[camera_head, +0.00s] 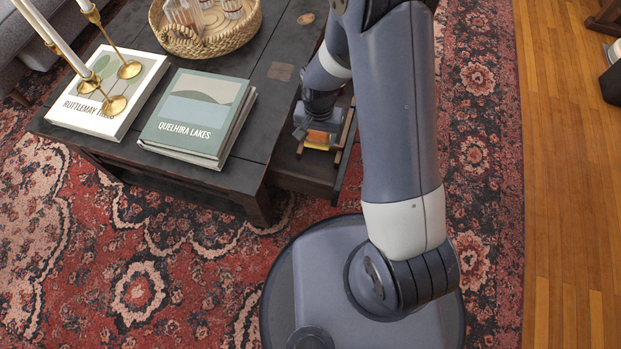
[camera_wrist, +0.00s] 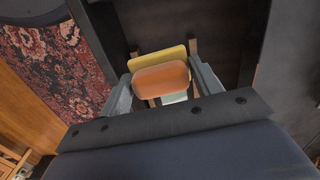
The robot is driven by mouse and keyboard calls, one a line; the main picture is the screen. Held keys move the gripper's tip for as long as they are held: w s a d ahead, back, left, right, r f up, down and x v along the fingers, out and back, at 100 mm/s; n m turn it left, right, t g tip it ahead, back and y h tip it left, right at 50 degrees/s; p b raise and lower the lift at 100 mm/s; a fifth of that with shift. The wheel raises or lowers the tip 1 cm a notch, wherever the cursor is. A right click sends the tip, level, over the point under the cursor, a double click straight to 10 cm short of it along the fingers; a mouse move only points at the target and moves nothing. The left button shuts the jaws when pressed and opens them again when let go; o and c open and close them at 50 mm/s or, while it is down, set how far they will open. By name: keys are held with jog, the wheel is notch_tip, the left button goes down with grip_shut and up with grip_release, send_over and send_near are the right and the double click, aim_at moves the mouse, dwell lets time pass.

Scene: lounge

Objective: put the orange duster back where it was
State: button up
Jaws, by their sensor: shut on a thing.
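The orange duster (camera_wrist: 162,79) is a rounded block held between the two fingers of my gripper (camera_wrist: 161,86) in the wrist view. In the head view, the orange duster (camera_head: 318,136) shows small under my gripper (camera_head: 316,130), at the right side of the dark coffee table (camera_head: 255,140). A yellow piece (camera_wrist: 158,59) lies right behind or under the duster; I cannot tell whether they touch. Wooden strips (camera_wrist: 193,47) run beside and below it. A pale greenish patch (camera_wrist: 175,98) shows under the duster. The duster's underside is hidden.
A dark drawer-like box (camera_head: 301,173) juts from the table's right side. On the table are a green book stack (camera_head: 200,112), a white book (camera_head: 110,90) with brass candlesticks (camera_head: 113,104), and a woven tray (camera_head: 207,46). The patterned rug (camera_head: 480,150) is open at right.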

send_over(312, 173)
notch_tip(312, 173, down, 4)
jog(key=shift+m, duration=0.4)
notch_tip(312, 173, down, 6)
jog(key=b, duration=0.3)
jog(key=shift+s, duration=0.1)
jog(key=shift+f+b, duration=0.85)
jog(key=shift+f, duration=1.2)
jog(key=shift+f, duration=0.15)
jog(key=o, duration=0.9)
jog(key=shift+o, duration=0.2)
notch_tip(312, 173, up, 12)
jog(key=p, duration=0.5)
jog(key=shift+r, duration=0.2)
